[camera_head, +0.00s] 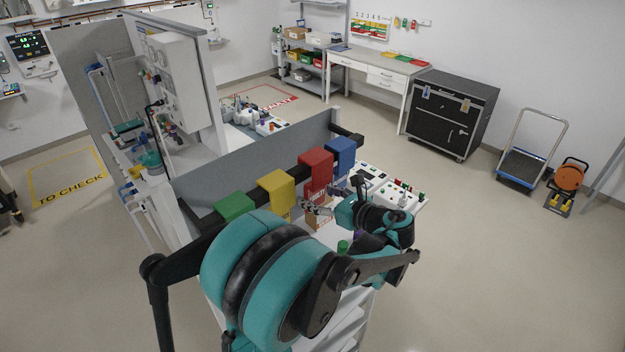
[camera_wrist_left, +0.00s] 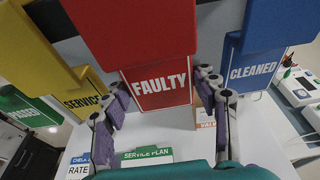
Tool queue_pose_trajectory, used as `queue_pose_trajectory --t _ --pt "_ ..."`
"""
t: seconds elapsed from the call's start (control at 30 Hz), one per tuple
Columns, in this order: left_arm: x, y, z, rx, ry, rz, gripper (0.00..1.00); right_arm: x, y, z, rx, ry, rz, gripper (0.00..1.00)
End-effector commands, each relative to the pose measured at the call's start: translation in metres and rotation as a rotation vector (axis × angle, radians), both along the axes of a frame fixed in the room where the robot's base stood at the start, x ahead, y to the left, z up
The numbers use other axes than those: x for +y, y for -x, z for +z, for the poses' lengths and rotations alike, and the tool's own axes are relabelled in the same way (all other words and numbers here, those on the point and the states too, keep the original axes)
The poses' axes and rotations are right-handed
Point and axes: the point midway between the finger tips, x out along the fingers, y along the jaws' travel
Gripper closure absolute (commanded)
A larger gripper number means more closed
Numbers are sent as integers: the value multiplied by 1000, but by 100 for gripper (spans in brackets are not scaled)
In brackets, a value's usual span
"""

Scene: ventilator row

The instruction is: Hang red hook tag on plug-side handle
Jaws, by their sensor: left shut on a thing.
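The red hook tag (camera_head: 317,164) is in the row of hook tags at the black rail in the head view. In the left wrist view its lower plate reads FAULTY (camera_wrist_left: 160,84), under a broad red upper part. My left gripper (camera_head: 318,209) reaches in from the front, below the red tag. I cannot tell whether the tag still rests on the rail. I cannot pick out the plug-side handle. My right gripper is not in view.
Beside the red tag are the blue tag (camera_head: 342,151), the yellow tag (camera_head: 276,185) and the green tag (camera_head: 235,206). A grey panel (camera_head: 240,167) stands behind them. A black cabinet (camera_head: 450,112) and a hand trolley (camera_head: 527,160) stand right.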

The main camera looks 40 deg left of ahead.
Motion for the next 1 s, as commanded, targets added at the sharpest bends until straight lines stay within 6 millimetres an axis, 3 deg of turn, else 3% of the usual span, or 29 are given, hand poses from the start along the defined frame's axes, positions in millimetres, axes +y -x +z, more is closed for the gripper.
queue_pose_trajectory --t 1.0 --pt "-64 5 0 0 0 -2 70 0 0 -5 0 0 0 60"
